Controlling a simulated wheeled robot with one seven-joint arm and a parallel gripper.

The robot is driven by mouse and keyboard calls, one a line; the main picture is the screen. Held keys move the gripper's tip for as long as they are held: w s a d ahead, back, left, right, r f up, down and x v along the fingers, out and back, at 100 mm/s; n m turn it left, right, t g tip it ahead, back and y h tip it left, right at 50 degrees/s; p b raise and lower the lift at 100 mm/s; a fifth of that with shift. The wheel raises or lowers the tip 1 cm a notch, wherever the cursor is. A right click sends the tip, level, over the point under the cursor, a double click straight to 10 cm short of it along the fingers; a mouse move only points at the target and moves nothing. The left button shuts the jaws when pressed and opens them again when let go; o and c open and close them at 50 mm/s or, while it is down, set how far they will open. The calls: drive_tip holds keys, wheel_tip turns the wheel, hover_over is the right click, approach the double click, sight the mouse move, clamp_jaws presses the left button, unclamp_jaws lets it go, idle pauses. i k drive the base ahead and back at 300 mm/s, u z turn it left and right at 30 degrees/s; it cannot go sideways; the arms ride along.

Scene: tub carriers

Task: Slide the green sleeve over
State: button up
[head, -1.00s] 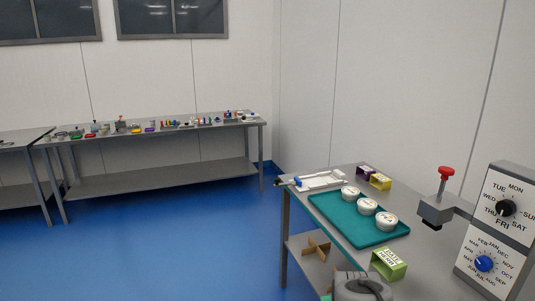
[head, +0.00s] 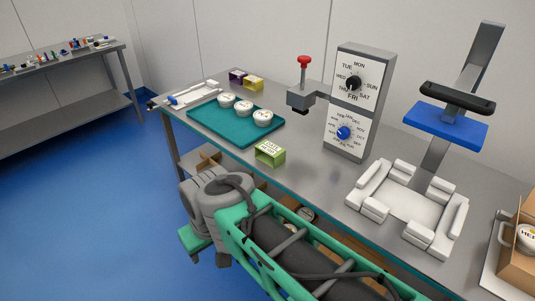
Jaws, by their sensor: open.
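The green sleeve (head: 270,153), a small box-like band with pale printed panels, stands on the grey bench near its front edge. It is just right of the teal tray (head: 222,133). Three white lidded tubs stand in a row on the tray: left tub (head: 227,100), middle tub (head: 243,107) and right tub (head: 262,117). A purple sleeve (head: 237,76) and a yellow sleeve (head: 254,83) stand behind the tray. My gripper's fingers are not in view; parts of my arm and body fill the lower middle.
A stamping stand with red knob (head: 304,60) and dial panel (head: 354,100) rises behind the green sleeve. Right are a white padded cradle (head: 408,203), a blue-headed press (head: 446,127) and a cardboard box (head: 520,275). A white tray (head: 193,96) lies far left. Bench around the green sleeve is clear.

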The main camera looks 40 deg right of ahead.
sight(273, 155)
drive_tip(key=u, duration=0.05)
drive_tip(key=k, duration=0.55)
drive_tip(key=z, duration=0.35)
drive_tip(key=i, duration=0.9)
drive_tip(key=u, duration=0.5)
drive_tip(key=i, duration=0.65)
drive_tip(key=u, duration=0.4)
